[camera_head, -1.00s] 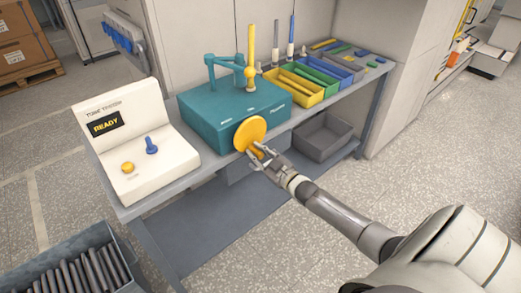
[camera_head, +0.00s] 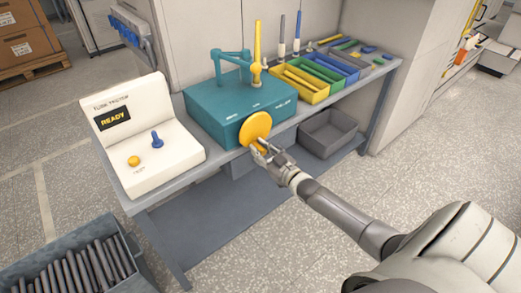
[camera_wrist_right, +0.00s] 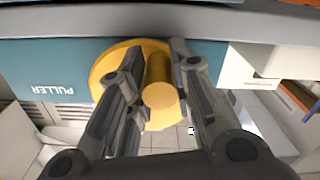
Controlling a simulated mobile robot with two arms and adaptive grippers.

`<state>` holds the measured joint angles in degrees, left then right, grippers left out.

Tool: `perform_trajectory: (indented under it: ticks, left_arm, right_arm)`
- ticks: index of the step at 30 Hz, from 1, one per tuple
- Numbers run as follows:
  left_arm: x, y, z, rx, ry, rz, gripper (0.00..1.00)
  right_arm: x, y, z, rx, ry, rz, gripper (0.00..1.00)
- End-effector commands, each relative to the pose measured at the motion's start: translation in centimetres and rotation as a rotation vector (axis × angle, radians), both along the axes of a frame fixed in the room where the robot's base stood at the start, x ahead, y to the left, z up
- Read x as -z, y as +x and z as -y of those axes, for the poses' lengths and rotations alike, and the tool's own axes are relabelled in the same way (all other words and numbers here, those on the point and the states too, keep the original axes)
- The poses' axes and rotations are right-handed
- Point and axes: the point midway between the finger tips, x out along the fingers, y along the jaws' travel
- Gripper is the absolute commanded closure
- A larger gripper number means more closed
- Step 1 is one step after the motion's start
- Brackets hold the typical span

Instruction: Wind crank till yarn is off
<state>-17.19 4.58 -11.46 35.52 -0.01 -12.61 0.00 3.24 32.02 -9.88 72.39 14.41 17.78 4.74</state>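The teal puller box (camera_head: 215,110) stands on the bench, with a teal arm (camera_head: 232,54) and an upright yellow tube (camera_head: 258,42) on top. No separate yarn can be made out on the tube. A round yellow crank disc (camera_head: 256,127) is on the box's front; it also shows in the right wrist view (camera_wrist_right: 107,70). Its yellow handle (camera_wrist_right: 160,94) sticks out between the fingers of my right gripper (camera_wrist_right: 158,55). The fingers look shut on the handle, one on each side. The right gripper (camera_head: 265,152) hides part of the disc's lower edge. My left gripper is not in view.
A white tube tester (camera_head: 150,165) reading READY stands left of the puller. Yellow, green and blue trays (camera_head: 300,97) and upright spindles stand to the right. A grey bin (camera_head: 328,140) sits below the bench; a crate of dark tubes (camera_head: 40,250) stands at the lower left.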

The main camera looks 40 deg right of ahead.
Motion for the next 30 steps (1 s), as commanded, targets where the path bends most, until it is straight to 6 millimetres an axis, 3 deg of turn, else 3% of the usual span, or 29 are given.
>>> perform_trajectory:
  ticks: [4,11,30]
  left_arm:
    - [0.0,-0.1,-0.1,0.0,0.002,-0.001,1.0]
    - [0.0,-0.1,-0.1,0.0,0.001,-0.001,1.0]
    - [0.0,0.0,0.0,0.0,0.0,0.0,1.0]
  right_arm:
    - [0.1,-0.1,0.0,0.0,0.0,-0.002,0.56]
    - [0.2,-1.3,0.1,0.0,0.0,-0.003,0.56]
    - [0.1,-10.5,0.8,0.0,0.001,-0.002,0.56]
